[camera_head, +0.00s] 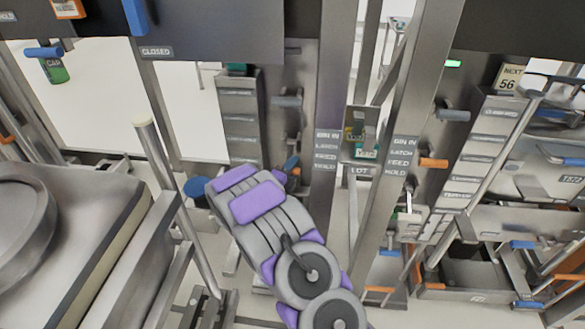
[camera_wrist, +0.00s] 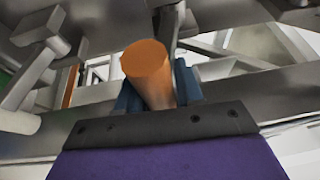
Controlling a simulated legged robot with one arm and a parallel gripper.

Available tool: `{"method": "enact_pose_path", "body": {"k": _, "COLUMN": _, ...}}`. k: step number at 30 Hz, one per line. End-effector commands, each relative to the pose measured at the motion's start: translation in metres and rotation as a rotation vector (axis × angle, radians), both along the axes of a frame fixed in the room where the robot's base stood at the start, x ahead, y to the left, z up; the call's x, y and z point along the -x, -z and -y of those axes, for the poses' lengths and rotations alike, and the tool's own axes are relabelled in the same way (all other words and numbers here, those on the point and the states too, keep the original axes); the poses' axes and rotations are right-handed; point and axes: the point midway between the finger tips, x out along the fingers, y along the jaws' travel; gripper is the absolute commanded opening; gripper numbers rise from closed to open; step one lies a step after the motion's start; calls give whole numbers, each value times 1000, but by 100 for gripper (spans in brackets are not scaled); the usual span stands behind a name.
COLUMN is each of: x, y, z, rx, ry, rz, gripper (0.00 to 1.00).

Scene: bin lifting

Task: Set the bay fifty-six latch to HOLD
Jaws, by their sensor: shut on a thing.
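In the wrist view an orange cylindrical handle (camera_wrist: 148,62) sits between the two blue fingers of my gripper (camera_wrist: 160,88), which is shut on it. In the head view my gripper (camera_head: 290,165) is at the far end of my grey and purple arm, beside the left post. The handle is mostly hidden there, with a bit of orange (camera_head: 295,172) showing. The left post carries a label column (camera_head: 326,150) reading BIN IN, LATCH, FEED, HOLD. I cannot tell which label the handle lines up with.
A second post has the same labels (camera_head: 400,155), with another orange lever (camera_head: 433,162) beside it. A grey lever (camera_head: 287,101) sits above my gripper. A rail and grey machine (camera_head: 80,225) stand at left.

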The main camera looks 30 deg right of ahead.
Motion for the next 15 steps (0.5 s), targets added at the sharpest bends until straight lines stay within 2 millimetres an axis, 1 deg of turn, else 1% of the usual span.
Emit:
{"method": "enact_pose_path", "body": {"k": 6, "x": 3, "y": -19, "z": -4, "rx": -109, "ry": -4, "rz": -155, "gripper": 0}}
{"method": "enact_pose_path", "body": {"k": 15, "x": 3, "y": -44, "z": -4, "rx": -234, "ry": -4, "rz": -341, "gripper": 0}}
